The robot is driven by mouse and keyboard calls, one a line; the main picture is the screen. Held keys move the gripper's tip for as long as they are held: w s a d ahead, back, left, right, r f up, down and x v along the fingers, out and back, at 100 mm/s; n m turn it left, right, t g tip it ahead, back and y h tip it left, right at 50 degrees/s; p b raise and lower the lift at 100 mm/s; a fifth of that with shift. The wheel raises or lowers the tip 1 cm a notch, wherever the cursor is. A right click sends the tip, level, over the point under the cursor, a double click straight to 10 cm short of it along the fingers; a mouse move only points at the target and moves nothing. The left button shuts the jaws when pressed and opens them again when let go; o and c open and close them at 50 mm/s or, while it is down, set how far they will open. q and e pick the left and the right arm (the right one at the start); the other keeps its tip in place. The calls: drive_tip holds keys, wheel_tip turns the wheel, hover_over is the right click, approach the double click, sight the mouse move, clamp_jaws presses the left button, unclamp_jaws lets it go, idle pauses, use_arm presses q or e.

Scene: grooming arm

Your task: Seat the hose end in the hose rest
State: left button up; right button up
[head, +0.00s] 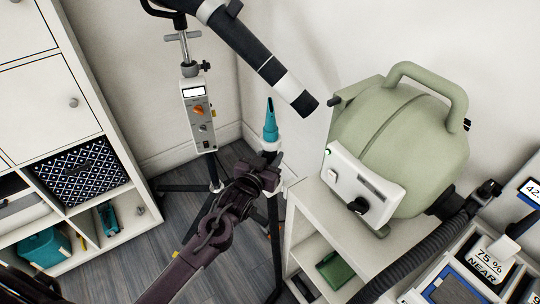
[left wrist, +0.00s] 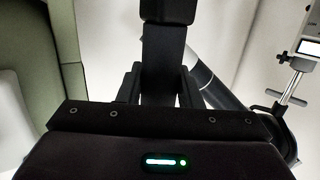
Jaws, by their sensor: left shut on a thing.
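A teal tapered nozzle (head: 271,122) with a white collar stands upright just above my left gripper (head: 262,178) in the head view. I take it for the hose end. My left gripper is shut at its base, and the jaws hide the gripped part. A black upright length (head: 275,238) shows below the gripper. In the left wrist view the dark fingers (left wrist: 165,70) fill the middle, and the nozzle is not visible there. A ribbed black hose (head: 405,263) runs by the green machine (head: 400,145). I cannot tell which part is the hose rest.
A thick black tube (head: 250,48) with a white band slants above the nozzle. A stand with a control box (head: 198,112) is to the left, its legs on the floor. A white shelf (head: 312,222) bears the machine. A cabinet (head: 88,112) stands at left.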

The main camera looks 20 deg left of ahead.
use_arm(q)
drive_tip(key=shift+f+b, duration=1.05)
drive_tip(key=shift+f, duration=0.85)
drive_tip(key=o, duration=1.2)
drive_tip(key=shift+f, duration=0.1)
drive_tip(key=s+r, duration=0.1)
drive_tip(key=s, duration=0.6)
drive_tip(key=shift+s+a+r, duration=0.15)
drive_tip(key=shift+s+a, duration=0.2)
drive_tip(key=shift+a, duration=0.1)
